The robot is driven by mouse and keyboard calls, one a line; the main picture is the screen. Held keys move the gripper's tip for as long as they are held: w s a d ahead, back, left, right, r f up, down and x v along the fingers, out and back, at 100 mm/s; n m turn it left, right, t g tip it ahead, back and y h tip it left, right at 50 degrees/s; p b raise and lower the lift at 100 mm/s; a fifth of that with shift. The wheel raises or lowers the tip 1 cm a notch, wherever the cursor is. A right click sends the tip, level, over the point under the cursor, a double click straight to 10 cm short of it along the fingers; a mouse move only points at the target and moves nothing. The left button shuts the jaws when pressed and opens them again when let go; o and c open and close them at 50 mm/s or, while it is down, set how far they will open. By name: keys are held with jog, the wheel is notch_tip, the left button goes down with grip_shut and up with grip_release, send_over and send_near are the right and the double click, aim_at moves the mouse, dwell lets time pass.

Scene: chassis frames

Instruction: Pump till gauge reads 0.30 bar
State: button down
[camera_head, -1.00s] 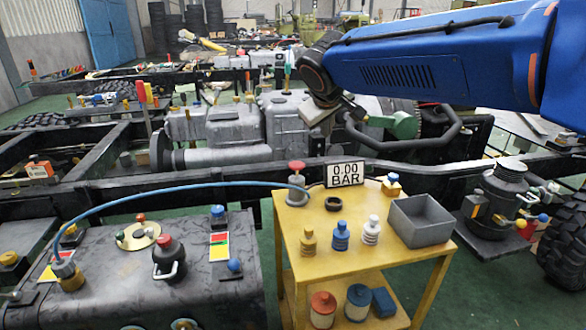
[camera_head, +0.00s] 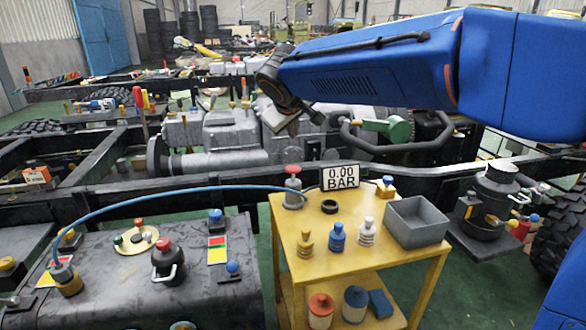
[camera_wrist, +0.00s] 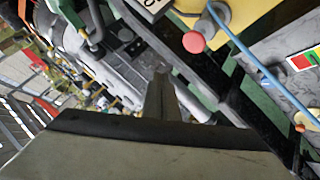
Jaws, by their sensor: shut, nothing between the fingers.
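The gauge display (camera_head: 340,177) reads 0.00 BAR and stands at the back of the yellow cart. Left of it is a grey hand pump (camera_head: 292,194) with a red knob on top. A blue hose (camera_head: 180,188) runs from the pump to a fitting on the dark tank at left. My gripper (camera_head: 293,127) is above and behind the cart, shut and empty, apart from the pump. In the wrist view the pump's red knob (camera_wrist: 194,42) is at the upper middle, with part of the gauge display (camera_wrist: 150,5) beside it. My gripper (camera_wrist: 160,85) points past them.
The yellow cart (camera_head: 290,262) carries several small bottles, a black ring (camera_head: 330,206) and a grey open bin (camera_head: 418,222). The dark tank (camera_head: 200,290) at left has several valves and knobs. A chassis rail (camera_head: 230,180) runs behind the cart.

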aim_at(293, 166)
jog(key=shift+f, duration=3.85)
jog(key=shift+f, duration=0.35)
jog(key=shift+f, duration=1.2)
dwell(0.8)
jog(key=shift+r, duration=1.6)
jog(key=shift+r, duration=0.15)
jog(key=shift+r, duration=2.35)
